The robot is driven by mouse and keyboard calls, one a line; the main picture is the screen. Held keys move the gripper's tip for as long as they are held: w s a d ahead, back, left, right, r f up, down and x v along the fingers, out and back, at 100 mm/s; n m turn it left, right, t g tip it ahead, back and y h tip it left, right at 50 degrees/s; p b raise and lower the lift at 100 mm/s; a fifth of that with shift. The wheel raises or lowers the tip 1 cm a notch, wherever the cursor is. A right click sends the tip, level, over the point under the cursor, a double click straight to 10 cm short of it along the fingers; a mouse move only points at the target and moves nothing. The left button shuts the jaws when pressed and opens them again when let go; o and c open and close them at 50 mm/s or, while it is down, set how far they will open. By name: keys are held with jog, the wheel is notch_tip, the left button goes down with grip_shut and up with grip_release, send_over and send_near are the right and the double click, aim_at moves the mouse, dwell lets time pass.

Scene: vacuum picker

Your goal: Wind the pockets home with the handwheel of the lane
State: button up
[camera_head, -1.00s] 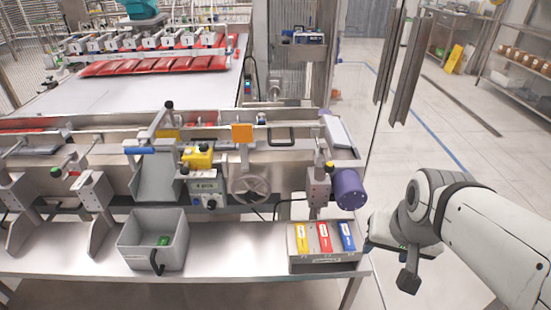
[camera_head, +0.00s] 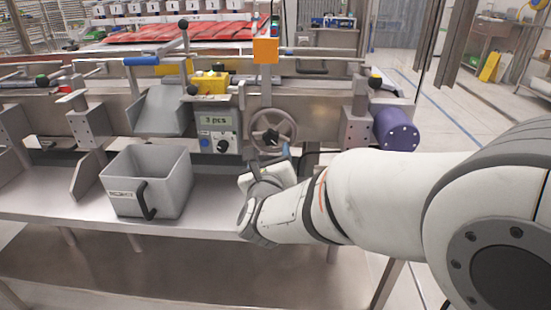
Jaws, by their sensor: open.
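The grey spoked handwheel (camera_head: 292,125) stands upright on the front of the lane, below an orange square plate (camera_head: 265,50). My gripper (camera_head: 277,147) is open at the lower part of the wheel, with its fingertips overlapping the hub and lower rim in the picture. I cannot tell whether they touch the wheel or enclose any part of it. My wrist hides the area just below the wheel. A counter box (camera_head: 218,131) to the left of the wheel shows "3 pcs". I cannot clearly make out the pockets.
A grey bin (camera_head: 172,190) with a black handle stands on the steel shelf (camera_head: 185,222) at left. A yellow box (camera_head: 210,83) and a grey chute (camera_head: 160,113) sit above it. A purple cylinder (camera_head: 396,130) juts out at right, above my arm. Red packs (camera_head: 165,31) lie behind.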

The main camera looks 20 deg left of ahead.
aim_at(271, 140)
jog(key=shift+m, duration=0.4)
jog(key=x, duration=0.7)
jog(key=shift+w+a+b, duration=0.2)
jog(key=shift+w+b, duration=0.1)
jog(key=shift+b, duration=0.05)
jog(key=shift+c, duration=0.2)
jog(key=shift+f, duration=0.1)
jog(key=c, duration=0.9)
